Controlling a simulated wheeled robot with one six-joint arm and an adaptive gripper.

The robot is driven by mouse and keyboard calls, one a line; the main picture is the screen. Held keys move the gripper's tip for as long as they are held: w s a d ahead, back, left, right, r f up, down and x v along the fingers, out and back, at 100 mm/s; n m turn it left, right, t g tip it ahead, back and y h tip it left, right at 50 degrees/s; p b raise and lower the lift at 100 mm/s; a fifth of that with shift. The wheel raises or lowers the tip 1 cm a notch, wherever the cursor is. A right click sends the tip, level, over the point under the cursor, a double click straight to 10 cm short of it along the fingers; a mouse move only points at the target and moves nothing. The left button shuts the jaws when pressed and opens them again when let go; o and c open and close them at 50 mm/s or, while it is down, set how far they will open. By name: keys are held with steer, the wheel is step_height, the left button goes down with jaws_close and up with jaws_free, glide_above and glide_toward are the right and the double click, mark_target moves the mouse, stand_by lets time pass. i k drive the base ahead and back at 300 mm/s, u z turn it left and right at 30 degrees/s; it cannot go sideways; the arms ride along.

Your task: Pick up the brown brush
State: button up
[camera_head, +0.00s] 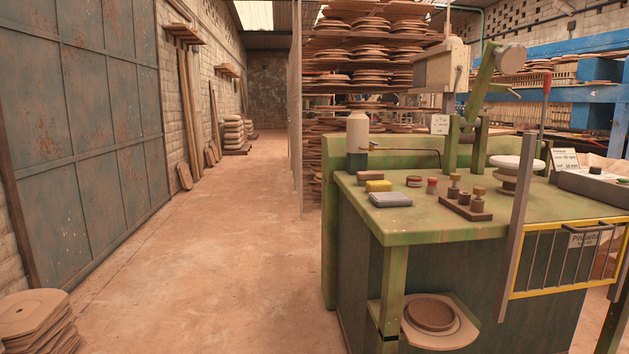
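A small brown block (370,177), which may be the brown brush, lies on the green worktable (445,236) near its left back corner. It is too small to make out bristles. It sits just behind a yellow sponge-like block (378,186). A grey flat box (390,200) lies in front of them. My gripper is not in view.
Small jars (414,181) and a wooden rack with knobbed pieces (467,205) stand to the right. A white wheel (517,163) and a green lever press (482,80) stand farther right. Open floor (220,240) lies left of the table; stacked boards (36,320) lie lower left.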

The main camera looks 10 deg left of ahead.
mark_target(362, 177)
steer(key=u, duration=1.6)
steer(key=i, duration=4.75)
steer(key=z, duration=4)
steer(key=i, duration=0.95)
steer(key=u, duration=0.05)
